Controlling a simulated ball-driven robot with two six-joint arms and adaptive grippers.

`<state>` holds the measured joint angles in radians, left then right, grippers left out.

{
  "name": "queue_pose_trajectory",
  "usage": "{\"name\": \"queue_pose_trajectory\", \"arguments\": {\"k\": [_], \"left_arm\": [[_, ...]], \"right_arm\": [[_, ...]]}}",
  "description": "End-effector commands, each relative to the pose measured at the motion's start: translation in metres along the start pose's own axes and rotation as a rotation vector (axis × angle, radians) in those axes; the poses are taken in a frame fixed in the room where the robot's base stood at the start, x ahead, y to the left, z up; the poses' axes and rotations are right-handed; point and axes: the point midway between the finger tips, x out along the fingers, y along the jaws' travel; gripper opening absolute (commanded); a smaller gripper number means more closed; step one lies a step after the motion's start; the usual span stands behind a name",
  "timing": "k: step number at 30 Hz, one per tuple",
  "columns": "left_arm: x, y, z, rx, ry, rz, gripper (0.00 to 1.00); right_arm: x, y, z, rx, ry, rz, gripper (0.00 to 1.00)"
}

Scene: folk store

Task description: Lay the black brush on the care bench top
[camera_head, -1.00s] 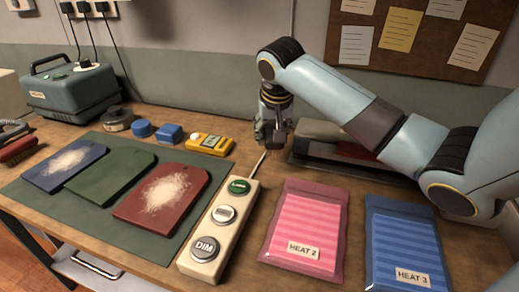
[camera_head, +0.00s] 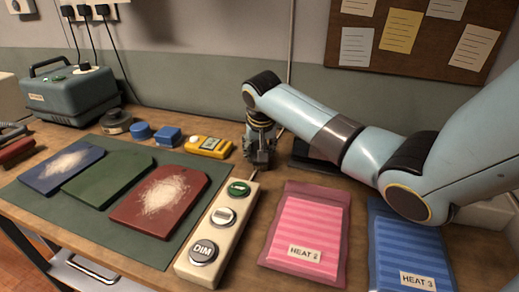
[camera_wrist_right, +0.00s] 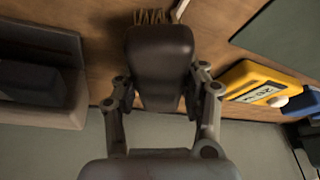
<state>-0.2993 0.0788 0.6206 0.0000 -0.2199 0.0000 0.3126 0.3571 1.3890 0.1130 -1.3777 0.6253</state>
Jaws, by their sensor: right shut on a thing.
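My right gripper (camera_head: 260,160) is shut on the black brush (camera_wrist_right: 160,52), whose dark block sits between the fingers in the right wrist view. A few tan bristles show at its far end. In the head view the brush is mostly hidden by the gripper and hard to make out. The gripper hangs just behind the button box, close over the wooden care bench top (camera_head: 275,185). I cannot tell whether the brush touches the wood. My left gripper is not in view.
The button box (camera_head: 216,235) stands in front of the gripper, and a yellow meter (camera_head: 208,146) is to its left. A dark tray (camera_head: 313,157) is to its right, partly behind my arm. Pink (camera_head: 308,230) and blue (camera_head: 405,240) packets lie in front.

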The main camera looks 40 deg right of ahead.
Motion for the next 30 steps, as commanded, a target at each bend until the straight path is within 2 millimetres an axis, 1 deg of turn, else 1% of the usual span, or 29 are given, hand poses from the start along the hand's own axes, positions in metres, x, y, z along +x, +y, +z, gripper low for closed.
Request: {"name": "queue_pose_trajectory", "arguments": {"k": [1, 6, 13, 16, 20, 27, 30], "left_arm": [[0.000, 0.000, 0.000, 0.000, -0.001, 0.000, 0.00], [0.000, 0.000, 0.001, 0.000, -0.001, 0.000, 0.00], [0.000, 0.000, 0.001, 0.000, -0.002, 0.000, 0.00], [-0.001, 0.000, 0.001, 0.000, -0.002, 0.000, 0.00], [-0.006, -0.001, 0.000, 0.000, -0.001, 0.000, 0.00], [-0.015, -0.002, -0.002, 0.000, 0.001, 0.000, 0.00], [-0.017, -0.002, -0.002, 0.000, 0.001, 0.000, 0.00]], "right_arm": [[0.001, 0.000, 0.001, 0.000, 0.000, 0.000, 0.45], [0.001, 0.000, 0.001, 0.000, -0.001, 0.000, 0.66], [0.000, 0.000, 0.000, 0.000, 0.000, 0.000, 0.66], [-0.004, 0.000, -0.001, 0.000, 0.000, 0.000, 0.66], [-0.024, 0.000, -0.002, 0.000, 0.003, -0.001, 0.66], [-0.080, 0.000, -0.002, 0.000, 0.003, -0.002, 0.66], [-0.099, 0.000, -0.002, -0.001, 0.003, -0.002, 0.66]]}}
